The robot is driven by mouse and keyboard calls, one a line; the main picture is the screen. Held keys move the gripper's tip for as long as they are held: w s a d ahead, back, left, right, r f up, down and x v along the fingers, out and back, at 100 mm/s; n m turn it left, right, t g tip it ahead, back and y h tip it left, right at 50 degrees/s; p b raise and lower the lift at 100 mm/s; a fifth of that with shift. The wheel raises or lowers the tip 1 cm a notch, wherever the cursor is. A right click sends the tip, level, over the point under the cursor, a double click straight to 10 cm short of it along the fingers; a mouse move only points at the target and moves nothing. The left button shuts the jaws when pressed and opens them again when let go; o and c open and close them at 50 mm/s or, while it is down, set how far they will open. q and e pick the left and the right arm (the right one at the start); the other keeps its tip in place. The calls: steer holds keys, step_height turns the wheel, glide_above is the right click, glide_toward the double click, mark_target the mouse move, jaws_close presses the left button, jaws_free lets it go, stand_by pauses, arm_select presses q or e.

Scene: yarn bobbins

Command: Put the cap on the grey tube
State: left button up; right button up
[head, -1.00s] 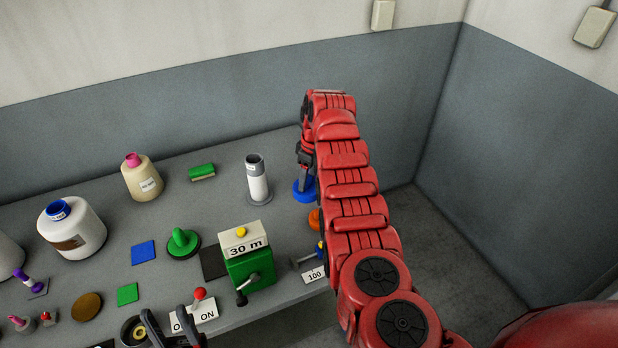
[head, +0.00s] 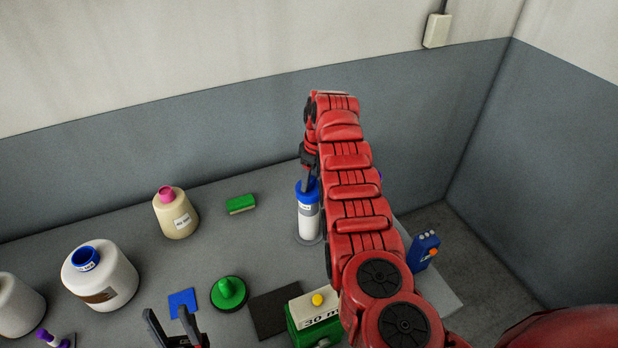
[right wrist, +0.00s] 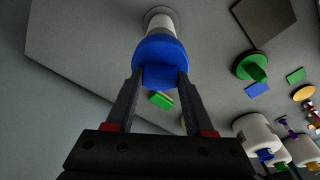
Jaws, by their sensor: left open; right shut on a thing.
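The blue cap (head: 306,193) is at the top of the grey tube (head: 309,222), which stands upright at the back of the table with a white label band. My right gripper (head: 309,182) is shut on the cap from above. In the right wrist view the cap (right wrist: 160,50) sits between the two fingers, with the tube (right wrist: 161,20) right behind it. The cap covers the tube's mouth; I cannot tell whether it is fully seated. My left gripper (head: 178,328) is open and empty at the bottom of the head view.
A green sponge (head: 241,204), a cream bobbin with a pink top (head: 176,213) and a white bobbin with a blue top (head: 102,278) stand to the left. A green handled disc (head: 229,293), a dark mat (head: 281,311) and a green box (head: 312,318) are nearer. A blue device (head: 423,250) is at right.

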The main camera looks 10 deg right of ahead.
steer(key=shift+w+a, duration=0.2)
steer(key=shift+w, duration=0.05)
steer(key=shift+s+d+r, duration=0.1)
steer(key=shift+s+d, duration=0.05)
steer(key=shift+s, duration=0.1)
steer(key=shift+w+f+b, duration=0.1)
steer(key=shift+f+b, duration=0.1)
steer(key=shift+b, duration=0.45)
steer(key=shift+f+b, duration=0.7)
steer(key=shift+f, duration=0.45)
steer(key=shift+f+b, duration=0.25)
steer(key=shift+b, duration=0.15)
steer(key=shift+f, duration=0.25)
steer(key=o, duration=1.4)
steer(key=shift+c, duration=0.2)
steer(key=shift+r, duration=0.15)
